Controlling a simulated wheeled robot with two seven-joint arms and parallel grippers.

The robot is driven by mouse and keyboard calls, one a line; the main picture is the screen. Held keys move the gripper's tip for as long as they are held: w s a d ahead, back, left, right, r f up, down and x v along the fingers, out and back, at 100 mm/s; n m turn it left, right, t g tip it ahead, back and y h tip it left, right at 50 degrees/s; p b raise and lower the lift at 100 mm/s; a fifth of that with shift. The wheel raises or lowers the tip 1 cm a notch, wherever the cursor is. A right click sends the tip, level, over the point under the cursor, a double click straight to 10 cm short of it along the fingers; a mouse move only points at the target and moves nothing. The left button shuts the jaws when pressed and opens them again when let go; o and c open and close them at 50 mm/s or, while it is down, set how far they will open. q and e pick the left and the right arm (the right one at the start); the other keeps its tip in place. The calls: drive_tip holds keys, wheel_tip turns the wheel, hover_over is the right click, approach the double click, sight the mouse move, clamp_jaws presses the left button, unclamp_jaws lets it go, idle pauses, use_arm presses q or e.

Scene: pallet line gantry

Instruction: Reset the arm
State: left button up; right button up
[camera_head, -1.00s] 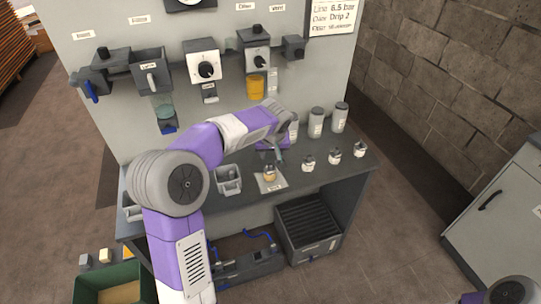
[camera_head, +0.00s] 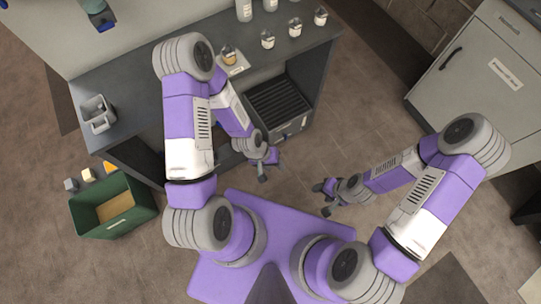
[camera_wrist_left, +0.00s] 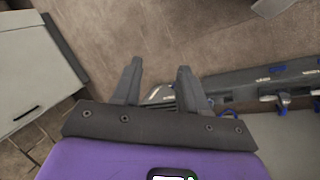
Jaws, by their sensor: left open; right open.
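My left arm is bent, its upper part beside the front edge of the workbench (camera_head: 130,75). My left gripper (camera_head: 271,170) hangs in front of the bench, near the black slatted crate (camera_head: 280,103). In the left wrist view the left gripper (camera_wrist_left: 158,78) has its two dark fingers apart with nothing between them, above brown floor. My right arm is bent in from the lower right. My right gripper (camera_head: 321,199) is open and empty over the floor, facing the left one with a gap between them.
A grey caddy (camera_head: 97,114) is on the bench at left. A green bin (camera_head: 113,205) stands on the floor. A grey cabinet (camera_head: 485,75) is at right.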

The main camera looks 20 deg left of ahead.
use_arm(q)
drive_tip(key=s, duration=0.2)
drive_tip(key=s+f, duration=0.1)
drive_tip(key=shift+s+d, duration=0.1)
drive_tip(key=shift+s, duration=0.3)
drive_tip(key=shift+o, duration=0.3)
idle(0.9)
